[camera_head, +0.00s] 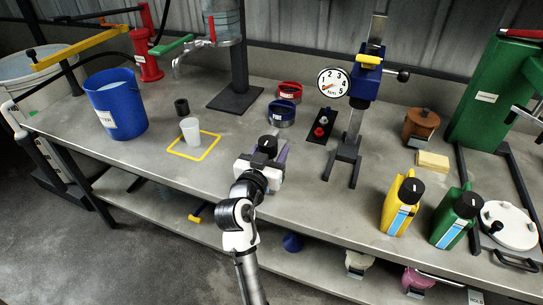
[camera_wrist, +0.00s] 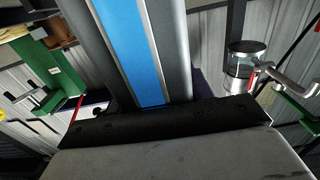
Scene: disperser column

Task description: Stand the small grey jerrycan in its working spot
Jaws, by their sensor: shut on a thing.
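The small grey jerrycan (camera_wrist: 172,45) fills the upper middle of the wrist view, a grey body with a blue stripe. In the head view its black cap (camera_head: 267,142) shows just beyond my gripper (camera_head: 264,161), and most of its body is hidden. My gripper is shut on the jerrycan, over the front middle of the bench. I cannot tell whether the jerrycan's base touches the bench. A yellow square outline (camera_head: 211,152) is marked on the bench to the left, with a translucent white cup (camera_head: 190,131) standing in it.
A blue bucket (camera_head: 117,104) stands at left. A gauge stand (camera_head: 347,150) rises to the right of my gripper. Yellow (camera_head: 397,211) and green (camera_head: 452,226) jerrycans stand near the front edge at right.

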